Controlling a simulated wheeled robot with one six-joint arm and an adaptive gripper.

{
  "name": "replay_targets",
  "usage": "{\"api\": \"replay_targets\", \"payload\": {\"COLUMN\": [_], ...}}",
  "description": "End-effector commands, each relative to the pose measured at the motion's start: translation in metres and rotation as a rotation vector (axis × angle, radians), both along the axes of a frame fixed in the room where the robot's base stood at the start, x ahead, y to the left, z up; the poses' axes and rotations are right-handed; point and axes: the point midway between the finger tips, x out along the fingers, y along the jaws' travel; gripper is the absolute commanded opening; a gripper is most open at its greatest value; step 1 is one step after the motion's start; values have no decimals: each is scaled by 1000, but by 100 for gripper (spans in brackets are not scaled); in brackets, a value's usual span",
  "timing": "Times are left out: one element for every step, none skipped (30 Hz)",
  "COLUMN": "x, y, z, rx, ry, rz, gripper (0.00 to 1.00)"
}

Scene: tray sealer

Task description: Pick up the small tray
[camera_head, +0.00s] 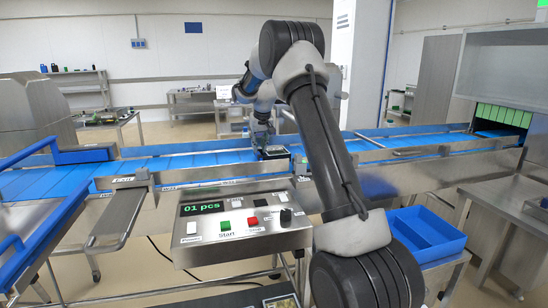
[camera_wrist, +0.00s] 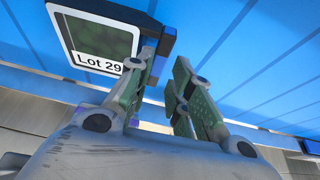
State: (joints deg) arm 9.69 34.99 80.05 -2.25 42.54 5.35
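The small tray (camera_head: 275,153) is dark with green contents and sits on the blue conveyor, below my gripper (camera_head: 262,145). In the wrist view the tray (camera_wrist: 152,28) is at the upper left, with a white-edged lid and a label reading "Lot 29". My gripper (camera_wrist: 165,75) has its two fingers apart with a clear gap. The left finger overlaps the tray's near right corner in the picture, and the right finger is off to the right over the belt. I cannot tell whether either finger touches the tray.
The blue conveyor belt (camera_head: 205,160) runs across the scene between metal side rails. A control box (camera_head: 240,222) reading "01 pcs" stands in front. A blue bin (camera_head: 428,232) is at right. Another tray (camera_head: 282,301) is partly visible at the bottom edge.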

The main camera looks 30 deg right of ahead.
Motion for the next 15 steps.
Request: {"api": "replay_targets", "payload": {"x": [2, 3, 5, 7, 9, 12, 14, 16, 18, 20, 21, 22, 23, 23, 23], "y": [-1, -1, -2, -2, -3, -4, -5, -6, -6, -6, -7, -7, -7, -7, -7], "z": [-4, -6, -10, -13, -17, -23, -28, -32, -38, -41, -44, -45, -46, -46, -46], "rx": [0, 0, 0, 0, 0, 0, 0, 0, 0, 0, 0, 0, -1, -1, -1], "ry": [0, 0, 1, 2, 1, 2, 2, 2, 2, 2, 1, 0, -1, -1, -2], "rz": [0, 0, 0, 0, 0, 1, 1, 1, 1, 1, 1, 1, 1, 1, 1], "gripper": [21, 21, 21, 21, 21, 21, 21, 21, 21, 21, 21, 21, 21, 21, 21]}}
